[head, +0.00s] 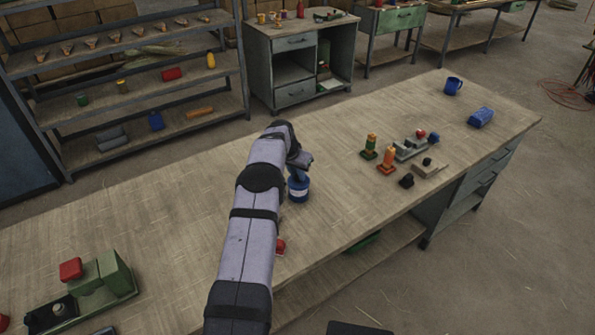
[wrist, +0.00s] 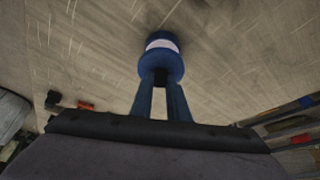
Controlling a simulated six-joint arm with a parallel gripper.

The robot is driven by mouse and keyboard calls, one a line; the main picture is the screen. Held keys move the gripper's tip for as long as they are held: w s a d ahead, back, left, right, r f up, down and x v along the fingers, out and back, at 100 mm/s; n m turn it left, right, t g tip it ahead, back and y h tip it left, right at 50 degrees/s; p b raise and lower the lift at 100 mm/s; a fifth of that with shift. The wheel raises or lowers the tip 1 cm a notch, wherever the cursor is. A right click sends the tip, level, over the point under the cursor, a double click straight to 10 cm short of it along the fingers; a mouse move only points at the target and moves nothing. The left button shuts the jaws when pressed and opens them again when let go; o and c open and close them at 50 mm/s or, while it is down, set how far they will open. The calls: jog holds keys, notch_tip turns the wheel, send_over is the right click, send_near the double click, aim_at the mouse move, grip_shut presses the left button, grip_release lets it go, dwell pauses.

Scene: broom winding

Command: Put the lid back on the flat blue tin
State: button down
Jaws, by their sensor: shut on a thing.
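A blue tin with a pale label band (head: 298,190) stands on the workbench under my gripper (head: 298,173). In the wrist view the tin's pale band (wrist: 162,44) shows beyond a round blue lid (wrist: 161,66) with a dark knob (wrist: 161,78). My gripper's two fingers (wrist: 161,88) are shut on the knob. The lid lines up with the tin's top, and I see no clear gap between them. I cannot tell whether it is fully seated. My wrist hides part of the tin's top in the head view.
Right of the tin are green and orange pieces (head: 387,160), a grey block (head: 408,149), a blue mug (head: 453,86) and a blue object lying down (head: 480,117). A red piece (head: 280,246) is beside my arm. Bench between is clear.

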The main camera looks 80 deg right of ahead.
aim_at(297, 180)
jog(key=shift+f+b, duration=1.05)
jog(key=shift+f, duration=0.5)
jog(key=shift+f+b, duration=0.15)
jog(key=shift+b, duration=0.8)
dwell(1.8)
dwell(0.4)
jog(key=c, duration=1.2)
grip_release()
jog(key=shift+o, duration=0.2)
jog(key=shift+r+p, duration=1.9)
jog(key=shift+r, duration=1.6)
